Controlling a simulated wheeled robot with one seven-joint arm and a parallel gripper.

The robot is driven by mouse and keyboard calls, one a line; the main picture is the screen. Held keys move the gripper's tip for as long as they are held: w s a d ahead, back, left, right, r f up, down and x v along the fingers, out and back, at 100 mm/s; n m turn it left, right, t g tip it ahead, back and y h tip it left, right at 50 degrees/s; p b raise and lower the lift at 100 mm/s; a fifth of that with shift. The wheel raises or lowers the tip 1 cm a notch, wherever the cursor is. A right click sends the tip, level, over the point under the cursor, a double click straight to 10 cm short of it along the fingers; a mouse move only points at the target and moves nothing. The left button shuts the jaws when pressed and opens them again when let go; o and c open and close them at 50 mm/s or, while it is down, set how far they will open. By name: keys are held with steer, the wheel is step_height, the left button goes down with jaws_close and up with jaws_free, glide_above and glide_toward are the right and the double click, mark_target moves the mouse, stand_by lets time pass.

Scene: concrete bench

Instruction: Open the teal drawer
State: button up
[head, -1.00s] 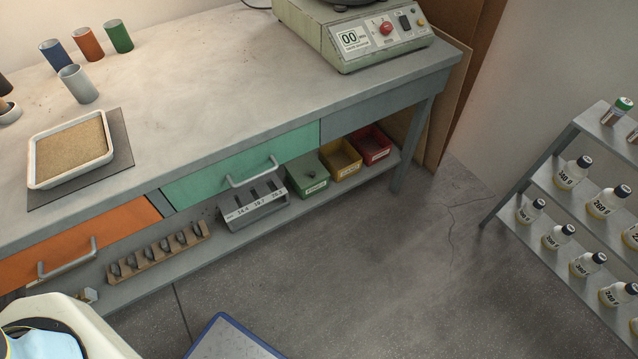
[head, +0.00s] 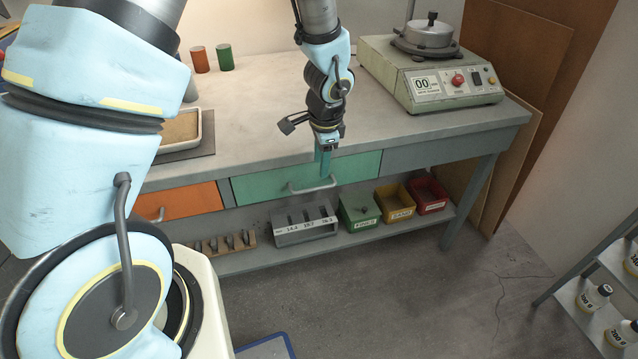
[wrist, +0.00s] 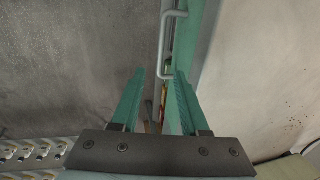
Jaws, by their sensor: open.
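The teal drawer (head: 262,186) sits shut, its front flush with the bench, and carries a grey bar handle (head: 306,188). My gripper (head: 324,172) points down in front of the drawer's right half, close to the handle's right end. In the wrist view its two teal fingers (wrist: 160,72) are spread apart with nothing between them. The handle (wrist: 166,48) shows just past the fingertips, roughly in line with the gap, beside the teal drawer front (wrist: 191,40). I cannot tell whether a finger touches the handle.
An orange drawer (head: 195,201) is at left. The shelf below holds a grey weight rack (head: 290,232) and green (head: 352,222), yellow (head: 393,212) and red (head: 428,203) bins. The floor in front is mostly clear.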

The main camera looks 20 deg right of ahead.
mark_target(318, 189)
steer(key=f, duration=0.3)
steer(key=w+f, duration=0.1)
steer(key=f, duration=0.1)
steer(key=w+f, duration=0.1)
steer(key=f, duration=0.2)
steer(key=shift+f+p, duration=0.35)
steer(key=shift+p, duration=0.05)
jaws_close()
stand_by(1.0)
